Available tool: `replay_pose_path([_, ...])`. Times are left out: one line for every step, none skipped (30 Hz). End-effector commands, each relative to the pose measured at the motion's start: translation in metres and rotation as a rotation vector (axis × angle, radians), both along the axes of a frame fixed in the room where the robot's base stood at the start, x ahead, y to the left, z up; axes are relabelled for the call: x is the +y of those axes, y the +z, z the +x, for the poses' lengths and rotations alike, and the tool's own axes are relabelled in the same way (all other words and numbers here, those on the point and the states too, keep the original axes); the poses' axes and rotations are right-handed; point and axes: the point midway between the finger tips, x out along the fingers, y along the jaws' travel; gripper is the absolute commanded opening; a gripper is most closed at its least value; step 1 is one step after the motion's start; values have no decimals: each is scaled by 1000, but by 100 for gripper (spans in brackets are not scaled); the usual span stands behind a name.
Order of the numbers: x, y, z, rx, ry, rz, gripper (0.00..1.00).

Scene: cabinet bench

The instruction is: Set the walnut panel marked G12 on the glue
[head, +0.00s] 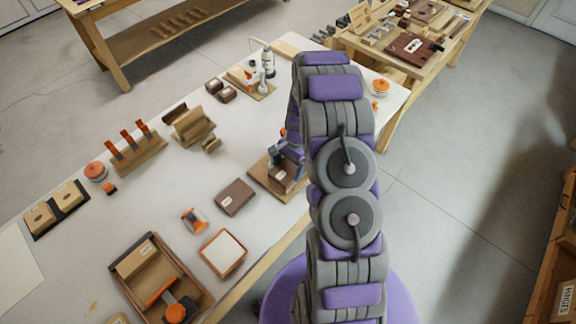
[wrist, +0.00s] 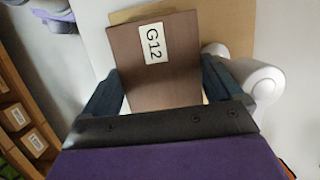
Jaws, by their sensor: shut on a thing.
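The walnut panel marked G12 (wrist: 166,82) is dark brown with a white label. My gripper (wrist: 168,92) is shut on it, with one dark finger at each side edge. In the head view my gripper (head: 286,160) is over a light wood board (head: 261,184) near the bench's front edge, with the panel (head: 281,179) partly hidden under it. The board also shows behind the panel in the wrist view (wrist: 228,38). I cannot tell whether the panel touches the board. No glue can be made out on the board; a small yellowish smear (head: 91,307) marks the bench at lower left.
Another dark brown panel (head: 235,197) lies left of the board. An orange-rimmed tray (head: 223,253), a wooden box (head: 143,262), a clamp rack (head: 139,155) and a wooden stand (head: 192,126) stand on the white bench. A white cylinder (wrist: 264,80) is right of the panel in the wrist view.

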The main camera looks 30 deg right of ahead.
Motion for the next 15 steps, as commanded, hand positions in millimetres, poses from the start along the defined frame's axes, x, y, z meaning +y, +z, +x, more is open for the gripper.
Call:
replay_pose_path([0, 0, 0, 0, 0, 0, 56])
replay_pose_path([0, 0, 0, 0, 0, 0, 56])
replay_pose_path([0, 0, 0, 0, 0, 0, 56])
replay_pose_path([0, 0, 0, 0, 0, 0, 56])
replay_pose_path([0, 0, 0, 0, 0, 0, 56])
replay_pose_path([0, -1, 0, 0, 0, 0, 56])
replay_pose_path([0, -1, 0, 0, 0, 0, 56])
replay_pose_path([0, -1, 0, 0, 0, 0, 56])
replay_pose_path([0, -1, 0, 0, 0, 0, 56])
replay_pose_path([0, -1, 0, 0, 0, 0, 56])
replay_pose_path([0, 0, 0, 0, 0, 0, 56])
replay_pose_path([0, 0, 0, 0, 0, 0, 56])
replay_pose_path([0, 0, 0, 0, 0, 0, 56])
replay_pose_path([0, 0, 0, 0, 0, 0, 95])
replay_pose_path([0, 0, 0, 0, 0, 0, 99])
